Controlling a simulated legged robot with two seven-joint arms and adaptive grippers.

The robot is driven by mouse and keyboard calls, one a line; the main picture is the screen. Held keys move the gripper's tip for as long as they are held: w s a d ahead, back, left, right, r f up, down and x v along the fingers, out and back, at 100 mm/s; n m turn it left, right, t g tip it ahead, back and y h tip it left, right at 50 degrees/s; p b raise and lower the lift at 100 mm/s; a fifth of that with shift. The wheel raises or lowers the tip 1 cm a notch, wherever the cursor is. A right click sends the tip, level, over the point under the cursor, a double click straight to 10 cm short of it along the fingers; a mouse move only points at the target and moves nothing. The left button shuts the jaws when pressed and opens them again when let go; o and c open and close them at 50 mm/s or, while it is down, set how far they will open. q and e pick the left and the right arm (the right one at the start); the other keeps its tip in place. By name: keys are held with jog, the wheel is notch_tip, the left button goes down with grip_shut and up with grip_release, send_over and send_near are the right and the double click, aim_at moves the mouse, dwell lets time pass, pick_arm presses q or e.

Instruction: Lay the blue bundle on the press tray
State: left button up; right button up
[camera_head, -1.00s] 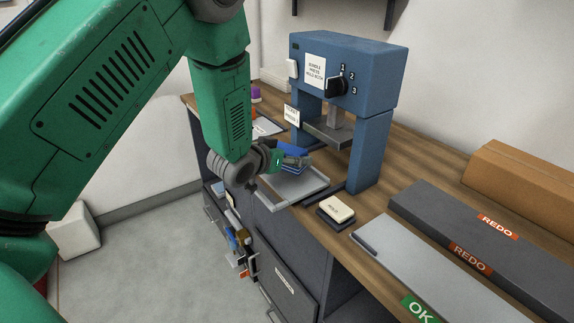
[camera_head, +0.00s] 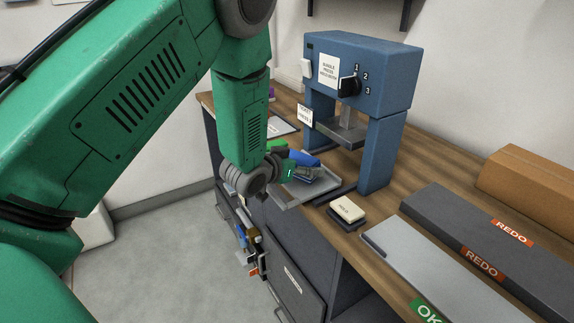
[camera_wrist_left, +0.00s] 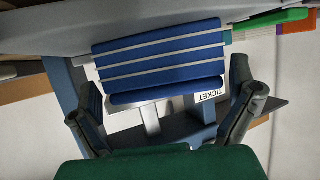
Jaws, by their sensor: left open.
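The blue bundle (camera_head: 304,159), a stack with pale bands across it, shows at the grey press tray (camera_head: 290,200) in front of the blue press. The wrist view shows its banded face (camera_wrist_left: 160,62) close up. My left gripper (camera_wrist_left: 168,95) is open, with one finger on each side of the bundle and visible gaps between. In the head view the left gripper (camera_head: 284,174) is at the tray's left side, partly hidden by its own wrist. I cannot tell whether the bundle rests fully on the tray. My right gripper is not in view.
The blue press (camera_head: 360,75) stands over the back of the tray. A cream block on a dark pad (camera_head: 347,210) lies to the right. A green thing (camera_head: 277,146) is just behind the gripper. Grey trays marked OK (camera_head: 420,260) and REDO (camera_head: 470,245) fill the right.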

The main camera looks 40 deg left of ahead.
pick_arm(q)
jog(key=v, duration=1.1)
jog(key=shift+a, duration=0.15)
jog(key=s+d+f+g, duration=0.2)
jog(key=s+f, duration=0.2)
jog(key=f, duration=0.2)
jog(key=s+d+f+g, duration=0.2)
jog(key=s+f+g, duration=0.15)
jog(key=f, duration=0.35)
jog(key=s+d+f+g, duration=0.2)
jog(key=s+f, duration=0.4)
jog(key=s, duration=0.5)
jog(key=s+d+f+g, duration=0.3)
jog(key=s+f+g, duration=0.2)
jog(key=s, duration=0.5)
notch_tip(320, 180, down, 2)
jog(key=shift+s+d+f+m, duration=0.1)
jog(key=shift+s+d+m, duration=0.1)
jog(key=shift+s+m, duration=0.15)
jog(key=shift+w, duration=0.1)
